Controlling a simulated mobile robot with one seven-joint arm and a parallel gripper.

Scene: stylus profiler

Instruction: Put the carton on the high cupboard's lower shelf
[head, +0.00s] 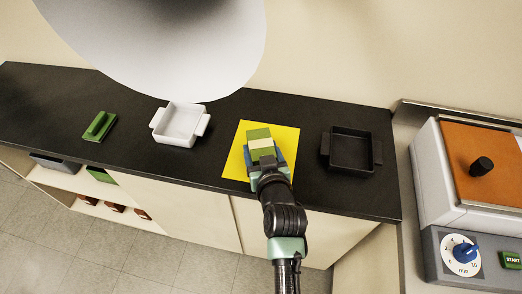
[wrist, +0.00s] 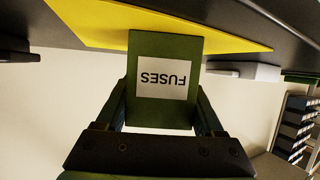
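The carton (head: 259,138) is a green box with a cream band, on the yellow mat (head: 286,134) on the dark counter. In the wrist view the carton (wrist: 165,45) fills the middle, its FUSES label upside down. My gripper (head: 264,158) reaches in from the front, with one finger along each side of the carton. In the wrist view both fingers of my gripper (wrist: 162,108) lie against its sides, with no clear gap. I cannot tell whether the carton is lifted off the mat. I cannot make out the high cupboard in either view.
A white tray (head: 180,124) and a green block-shaped item (head: 100,126) stand left of the mat. A black tray (head: 351,150) stands close on its right. A machine with an orange lid (head: 490,160) is at the far right. A pale rounded shape (head: 165,50) hides the upper left.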

